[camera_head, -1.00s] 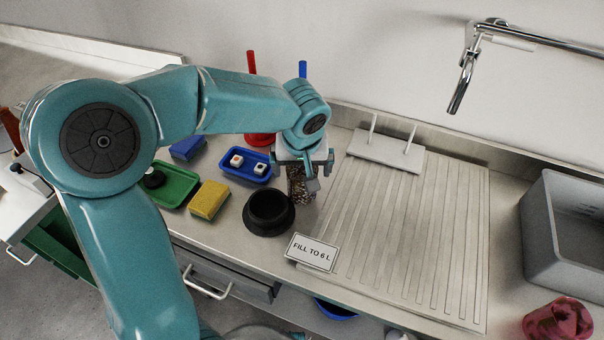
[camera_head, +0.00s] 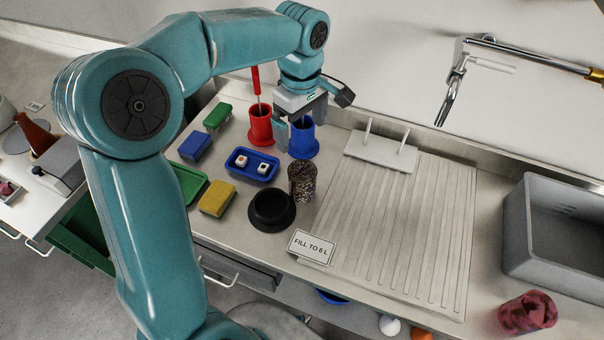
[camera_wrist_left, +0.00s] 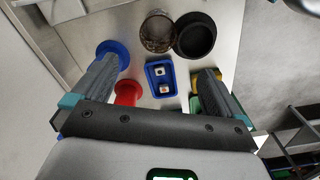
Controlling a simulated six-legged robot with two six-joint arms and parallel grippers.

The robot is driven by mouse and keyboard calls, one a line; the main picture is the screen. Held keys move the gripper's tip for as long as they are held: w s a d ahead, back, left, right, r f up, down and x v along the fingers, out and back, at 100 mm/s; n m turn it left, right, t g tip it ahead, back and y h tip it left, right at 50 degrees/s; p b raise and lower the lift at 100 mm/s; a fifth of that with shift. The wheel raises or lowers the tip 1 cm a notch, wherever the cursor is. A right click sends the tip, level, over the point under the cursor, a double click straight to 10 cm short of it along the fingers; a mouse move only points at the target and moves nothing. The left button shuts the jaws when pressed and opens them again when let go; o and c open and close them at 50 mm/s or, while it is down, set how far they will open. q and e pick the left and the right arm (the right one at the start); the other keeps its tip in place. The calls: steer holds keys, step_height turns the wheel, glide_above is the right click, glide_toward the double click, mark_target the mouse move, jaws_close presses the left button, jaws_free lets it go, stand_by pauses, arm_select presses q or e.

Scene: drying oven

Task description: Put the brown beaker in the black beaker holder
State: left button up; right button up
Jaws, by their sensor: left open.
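The brown beaker (camera_head: 302,180), speckled and cylindrical, stands upright on the counter. The black beaker holder (camera_head: 271,210), a round dark cup, sits beside it, nearer the front edge. In the left wrist view the beaker (camera_wrist_left: 157,32) and the holder (camera_wrist_left: 196,35) are side by side at the top, and the beaker is outside the holder. My left gripper (camera_head: 300,121) is open and empty, above the counter behind the beaker, by the red and blue cylinders. Its spread fingers (camera_wrist_left: 158,72) show in the wrist view with nothing gripped between them. My right gripper is out of view.
A red cylinder (camera_head: 260,125) and a blue cylinder (camera_head: 303,141) stand near the gripper. A blue tray (camera_head: 235,168) with small cubes and a yellow sponge (camera_head: 216,198) lie left of the beaker. A sign (camera_head: 312,247) and a ribbed drainboard (camera_head: 400,240) are to the right.

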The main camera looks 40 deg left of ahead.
arm_select(q)
glide_toward(303, 173)
steer(key=s+d, duration=0.2)
steer(key=s, duration=0.1)
steer(key=f, duration=0.6)
steer(key=shift+w+a+f, duration=0.1)
steer(key=shift+w, duration=0.2)
steer(key=c, duration=1.2)
steer(key=shift+r, duration=0.2)
